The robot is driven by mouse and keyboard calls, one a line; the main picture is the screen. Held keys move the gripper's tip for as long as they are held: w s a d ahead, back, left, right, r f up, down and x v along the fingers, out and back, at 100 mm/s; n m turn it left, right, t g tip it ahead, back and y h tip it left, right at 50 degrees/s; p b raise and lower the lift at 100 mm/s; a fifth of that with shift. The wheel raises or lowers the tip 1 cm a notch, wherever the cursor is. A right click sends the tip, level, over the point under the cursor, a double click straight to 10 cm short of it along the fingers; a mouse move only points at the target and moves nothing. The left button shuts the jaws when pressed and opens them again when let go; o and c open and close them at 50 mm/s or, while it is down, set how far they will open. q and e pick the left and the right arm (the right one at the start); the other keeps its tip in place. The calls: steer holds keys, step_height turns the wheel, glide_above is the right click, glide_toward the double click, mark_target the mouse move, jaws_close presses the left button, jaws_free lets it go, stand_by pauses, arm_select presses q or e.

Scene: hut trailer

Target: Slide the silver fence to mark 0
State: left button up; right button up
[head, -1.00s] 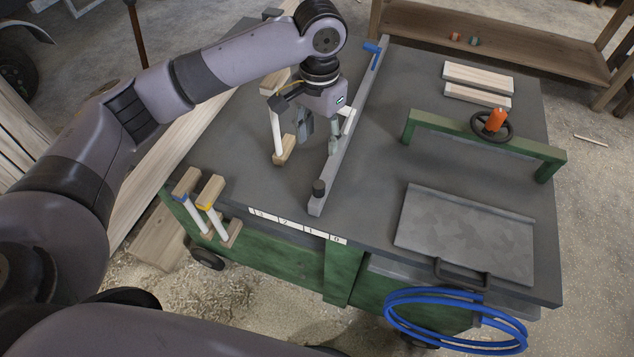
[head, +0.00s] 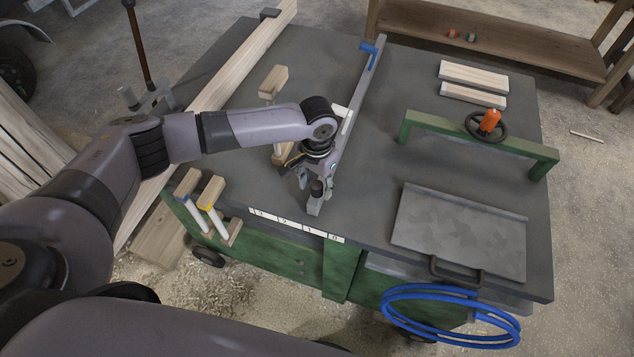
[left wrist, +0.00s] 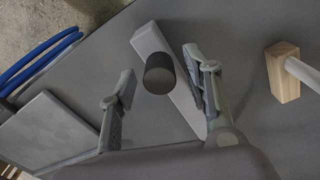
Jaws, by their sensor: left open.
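The silver fence (head: 351,113) is a long bar lying across the grey table top. A black knob (left wrist: 158,74) stands on its near end. The white scale strip (head: 296,225) runs along the table's near edge, with 0 at its right end. The fence's near end lies just behind the strip, close to what looks like mark 1, left of 0. My left gripper (head: 313,184) is low over that near end, partly hiding it. In the left wrist view its fingers (left wrist: 158,64) are open, one on each side of the knob, with no grip visible. My right gripper is not in view.
Wooden clamp-like pieces (head: 274,81) stand left of the fence. A green bridge frame (head: 480,137) with an orange-handled wheel and a grey metal plate (head: 459,231) are at right. Table between fence and plate is clear. Blue hose (head: 452,313) hangs in front.

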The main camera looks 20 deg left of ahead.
arm_select(q)
steer(key=shift+f, duration=0.3)
steer(key=shift+c, duration=0.5)
jaws_close()
steer(key=d+p, duration=0.2)
steer(key=d, duration=0.5)
steer(key=shift+s+d, duration=0.1)
steer(key=shift+d, duration=0.1)
steer(key=shift+d+r, duration=0.1)
steer(key=shift+d, duration=0.1)
steer(key=shift+a, duration=0.15)
